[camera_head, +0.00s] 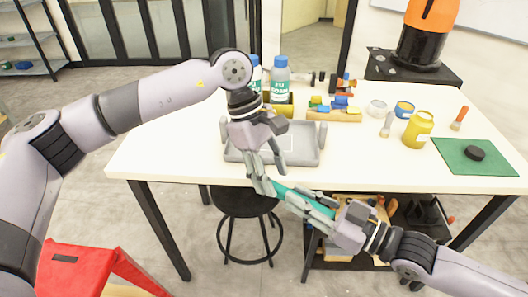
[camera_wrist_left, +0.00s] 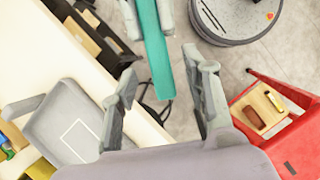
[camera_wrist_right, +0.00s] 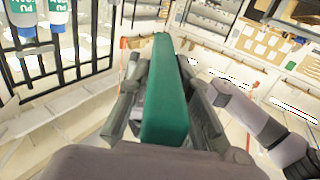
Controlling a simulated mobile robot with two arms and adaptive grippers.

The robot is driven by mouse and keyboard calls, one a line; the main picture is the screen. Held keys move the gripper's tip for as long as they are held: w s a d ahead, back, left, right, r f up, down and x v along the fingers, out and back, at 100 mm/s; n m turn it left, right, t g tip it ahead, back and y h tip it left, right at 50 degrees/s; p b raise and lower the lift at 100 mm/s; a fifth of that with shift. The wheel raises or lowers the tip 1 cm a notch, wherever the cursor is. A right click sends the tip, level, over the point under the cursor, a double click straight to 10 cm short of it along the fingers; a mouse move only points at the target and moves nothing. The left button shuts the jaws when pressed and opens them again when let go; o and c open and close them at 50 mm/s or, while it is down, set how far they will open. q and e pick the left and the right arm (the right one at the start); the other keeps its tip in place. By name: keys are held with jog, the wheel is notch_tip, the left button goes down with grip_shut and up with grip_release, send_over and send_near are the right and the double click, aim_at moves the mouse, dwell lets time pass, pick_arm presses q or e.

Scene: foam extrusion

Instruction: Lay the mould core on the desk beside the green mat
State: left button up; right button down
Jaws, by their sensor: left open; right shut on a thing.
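The mould core, a long teal bar (camera_head: 284,189), is held in the air in front of the desk's front edge. My right gripper (camera_head: 312,206) is shut on it; the bar (camera_wrist_right: 165,100) runs between its fingers in the right wrist view. My left gripper (camera_head: 264,178) is open at the bar's other end. In the left wrist view the bar's end (camera_wrist_left: 158,70) shows between the spread fingers, without clear contact. The green mat (camera_head: 475,157) lies on the desk's right end with a black disc (camera_head: 475,153) on it.
On the white desk (camera_head: 370,170), a grey tray (camera_head: 303,150) lies behind my left gripper. Bottles (camera_head: 280,80), a yellow jar (camera_head: 418,130), a brush (camera_head: 387,125) and small tubs stand farther back. Bare desk lies left of the mat. A stool (camera_head: 245,203) stands below.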

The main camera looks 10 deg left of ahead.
pick_arm(q)
jog(key=shift+x, duration=1.1)
jog(key=shift+c, duration=0.5)
grip_shut()
pick_arm(e)
jog(key=c, duration=1.4)
grip_release()
jog(key=shift+o, duration=0.2)
jog(key=shift+d, duration=0.1)
